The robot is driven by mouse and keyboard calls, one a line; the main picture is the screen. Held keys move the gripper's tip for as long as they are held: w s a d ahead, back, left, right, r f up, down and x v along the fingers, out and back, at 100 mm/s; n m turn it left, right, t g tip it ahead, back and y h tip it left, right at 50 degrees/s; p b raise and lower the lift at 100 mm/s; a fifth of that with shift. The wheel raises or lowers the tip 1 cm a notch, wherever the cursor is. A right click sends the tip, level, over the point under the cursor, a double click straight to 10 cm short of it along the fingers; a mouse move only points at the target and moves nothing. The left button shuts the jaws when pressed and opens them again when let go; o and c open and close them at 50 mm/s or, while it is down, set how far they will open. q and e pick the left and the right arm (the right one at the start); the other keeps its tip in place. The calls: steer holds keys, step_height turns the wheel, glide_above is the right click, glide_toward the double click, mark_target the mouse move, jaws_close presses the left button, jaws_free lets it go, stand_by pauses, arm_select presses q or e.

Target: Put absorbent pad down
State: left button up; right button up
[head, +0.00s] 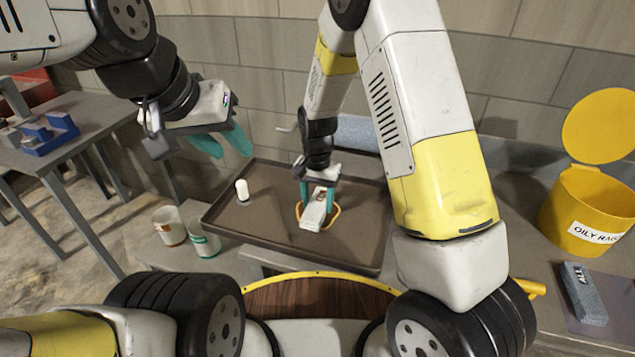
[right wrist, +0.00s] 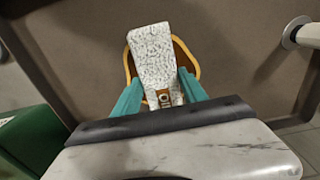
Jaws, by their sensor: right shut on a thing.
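My right gripper (head: 318,196) is shut on a pale, speckled absorbent pad (head: 313,215) over the dark drip tray (head: 270,175). In the right wrist view the pad (right wrist: 152,55) stands out between the two teal fingers, its far end the wider. An orange rounded piece (right wrist: 186,58) shows around the pad's edges, beneath it. I cannot tell whether the pad touches the tray. My left gripper (head: 222,143) hangs empty above and left of the tray, its teal fingers apart.
A white cylinder (head: 242,190) stands on the tray's left side. Two cups, one brown-marked (head: 169,226) and one green-marked (head: 203,239), stand left of the tray. A yellow oily rags bin (head: 590,210) and a grey labelled block (head: 584,294) are at right. The tray's right side is bare.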

steer(key=o, duration=1.3)
steer(key=shift+f, duration=0.1)
steer(key=shift+o, duration=0.2)
step_height(320, 180, up, 12)
step_height(320, 180, up, 9)
steer(key=t+y, duration=0.1)
steer(key=y, duration=0.1)
glide_above(318, 204)
steer(key=s+d, duration=0.4)
steer(key=d, duration=0.1)
steer(key=s+d+r+n+t, duration=0.2)
steer(key=s+d+r, duration=0.2)
steer(key=s, duration=0.4)
steer(key=s+d+r+n+t, duration=0.2)
steer(key=s+d+r+t, duration=0.1)
steer(key=s+d+r, duration=0.2)
steer(key=s, duration=0.2)
steer(key=shift+s+r, duration=0.25)
steer(key=shift+s, duration=0.15)
